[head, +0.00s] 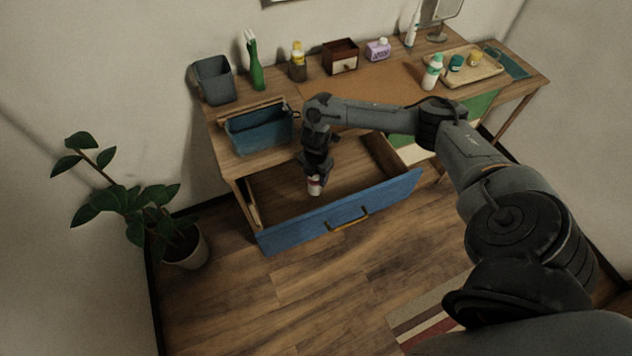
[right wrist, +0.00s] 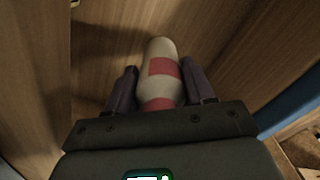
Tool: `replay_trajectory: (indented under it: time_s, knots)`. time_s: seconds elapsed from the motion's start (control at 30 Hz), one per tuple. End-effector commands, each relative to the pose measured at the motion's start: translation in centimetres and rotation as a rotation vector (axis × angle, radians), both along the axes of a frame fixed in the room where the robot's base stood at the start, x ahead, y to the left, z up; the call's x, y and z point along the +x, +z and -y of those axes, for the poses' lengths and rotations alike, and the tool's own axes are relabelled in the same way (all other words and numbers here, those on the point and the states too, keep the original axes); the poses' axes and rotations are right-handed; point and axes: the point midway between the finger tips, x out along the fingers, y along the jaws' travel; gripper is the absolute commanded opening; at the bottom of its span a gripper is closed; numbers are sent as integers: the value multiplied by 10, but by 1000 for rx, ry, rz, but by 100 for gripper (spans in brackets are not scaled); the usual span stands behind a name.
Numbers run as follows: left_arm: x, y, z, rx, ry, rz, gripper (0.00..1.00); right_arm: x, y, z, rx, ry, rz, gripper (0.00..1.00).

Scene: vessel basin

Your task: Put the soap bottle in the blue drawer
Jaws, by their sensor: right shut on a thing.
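The blue drawer (head: 345,215) under the table is pulled open, its blue front with a yellow handle facing the room. My right gripper (head: 315,178) is inside the drawer's outline in the head view, pointing down. It is shut on a white bottle with red bands (head: 315,186), likely the soap bottle. The bottle (right wrist: 159,75) also shows between the two fingers in the right wrist view, with wooden boards behind it. I cannot tell whether it touches the drawer floor. My left gripper is not in view.
A blue bin (head: 258,128) stands on the table edge just left of my right arm. A potted plant (head: 185,245) is on the floor at left.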

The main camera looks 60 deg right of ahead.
Motion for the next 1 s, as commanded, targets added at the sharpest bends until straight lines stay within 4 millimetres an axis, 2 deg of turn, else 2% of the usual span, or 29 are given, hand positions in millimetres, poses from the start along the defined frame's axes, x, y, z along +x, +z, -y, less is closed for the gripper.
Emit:
replay_trajectory:
  time_s: [0.33,0.77,0.8,0.93,1.0]
  knots:
    - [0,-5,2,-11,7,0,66,0,-34,0,0,-2,-2,10]
    - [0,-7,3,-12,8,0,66,0,-41,0,-1,-1,0,10]
    - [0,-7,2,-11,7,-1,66,0,-41,0,-1,-1,0,56]
    - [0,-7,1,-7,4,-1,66,0,-40,0,-1,-1,0,76]
    - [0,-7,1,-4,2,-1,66,0,-40,0,-1,-1,0,78]
